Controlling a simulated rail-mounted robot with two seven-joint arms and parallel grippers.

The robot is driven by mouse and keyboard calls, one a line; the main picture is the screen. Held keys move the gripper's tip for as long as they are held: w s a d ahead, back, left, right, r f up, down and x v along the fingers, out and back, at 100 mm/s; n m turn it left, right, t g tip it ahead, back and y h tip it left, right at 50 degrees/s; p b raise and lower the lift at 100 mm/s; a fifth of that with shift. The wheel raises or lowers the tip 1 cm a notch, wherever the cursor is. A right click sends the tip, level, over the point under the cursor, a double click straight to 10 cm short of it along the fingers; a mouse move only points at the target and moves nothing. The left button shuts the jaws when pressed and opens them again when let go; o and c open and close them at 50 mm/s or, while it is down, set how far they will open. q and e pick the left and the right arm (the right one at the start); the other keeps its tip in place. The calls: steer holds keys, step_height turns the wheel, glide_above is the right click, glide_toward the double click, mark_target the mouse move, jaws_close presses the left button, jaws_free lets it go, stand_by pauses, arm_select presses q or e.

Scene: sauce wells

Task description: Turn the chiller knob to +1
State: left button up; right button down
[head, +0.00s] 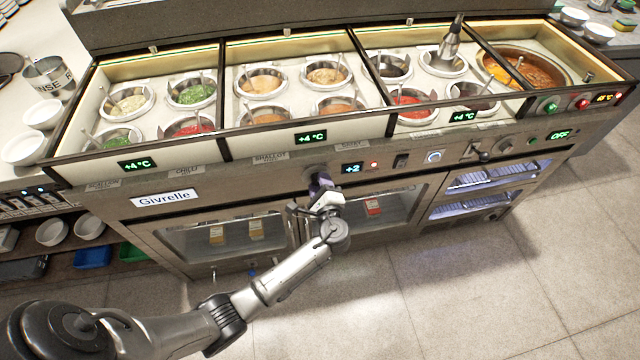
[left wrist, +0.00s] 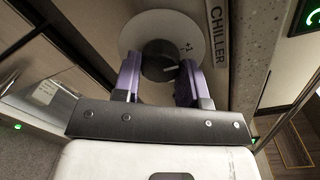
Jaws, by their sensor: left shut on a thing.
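The chiller knob (left wrist: 158,58) is dark and round, in front of a pale round dial plate (left wrist: 147,28) beside a CHILLER label. The plate shows "+1" at the knob's upper right. A short white mark on the knob points right, below that "+1". My left gripper (left wrist: 161,74) is shut on the knob, one purple finger on each side. In the head view, my left gripper (head: 319,186) reaches up to the front panel and mostly hides the knob. A small display (head: 352,168) just right of it reads +2. My right gripper is in neither view.
Sauce wells (head: 260,86) fill the counter above the panel. A red light (head: 374,164), a dark switch (head: 400,161) and a round button (head: 433,156) sit right of the display. Glass doors (head: 225,238) lie below. The floor in front is clear.

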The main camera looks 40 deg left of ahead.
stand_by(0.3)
arm_select(q)
steer(key=o, duration=0.9)
steer(key=p+v, duration=0.3)
steer(key=v, duration=1)
steer(key=shift+s+d+p, duration=0.25)
steer(key=shift+d+p, duration=0.05)
